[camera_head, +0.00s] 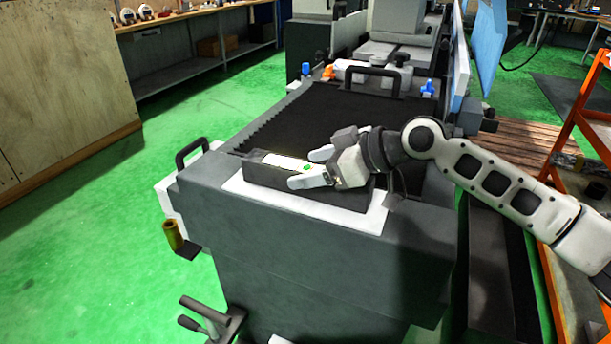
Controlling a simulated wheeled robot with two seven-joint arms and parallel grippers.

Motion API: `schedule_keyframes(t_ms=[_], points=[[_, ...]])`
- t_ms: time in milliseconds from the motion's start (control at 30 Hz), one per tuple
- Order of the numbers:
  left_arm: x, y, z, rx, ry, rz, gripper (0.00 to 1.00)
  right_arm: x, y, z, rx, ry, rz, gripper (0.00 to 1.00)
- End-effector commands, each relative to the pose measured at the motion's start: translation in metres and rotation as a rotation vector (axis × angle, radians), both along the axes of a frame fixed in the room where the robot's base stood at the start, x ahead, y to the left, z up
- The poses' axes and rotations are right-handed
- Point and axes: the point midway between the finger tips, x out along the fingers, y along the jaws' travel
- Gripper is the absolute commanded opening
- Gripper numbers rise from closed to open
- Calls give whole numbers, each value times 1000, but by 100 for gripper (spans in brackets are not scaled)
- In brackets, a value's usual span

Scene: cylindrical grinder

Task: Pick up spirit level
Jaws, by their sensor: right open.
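The spirit level (279,192) is a dark grey block with a pale strip and a small green vial on its top. It lies flat on a white sheet or plate (350,219) at the near end of the grinder. My right gripper (303,169) is over the level's top, its two pale fingers spread apart near the green vial. I cannot tell whether the fingers touch the level. The gripper and wrist hide the right part of its top. My left gripper is out of view.
The grinder's dark ribbed bellows cover (330,120) lies behind the level. A black handle (190,153) stands at the left edge, with another at the back (373,71). An orange frame (590,115) stands at right. Green floor is clear at left.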

Motion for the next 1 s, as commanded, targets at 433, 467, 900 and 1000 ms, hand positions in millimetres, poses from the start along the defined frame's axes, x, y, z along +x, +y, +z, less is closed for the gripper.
schedule_keyframes(t_ms=[433, 467, 900, 1000], points=[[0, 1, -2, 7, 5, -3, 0, 7, 15, -8, 1, -1, -1, 63], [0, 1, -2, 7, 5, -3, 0, 6, 15, -8, 1, -1, -1, 54], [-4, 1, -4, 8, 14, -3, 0, 7, 15, -4, 8, -7, -2, 0], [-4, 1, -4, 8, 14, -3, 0, 7, 15, -2, 8, -7, -2, 0]])
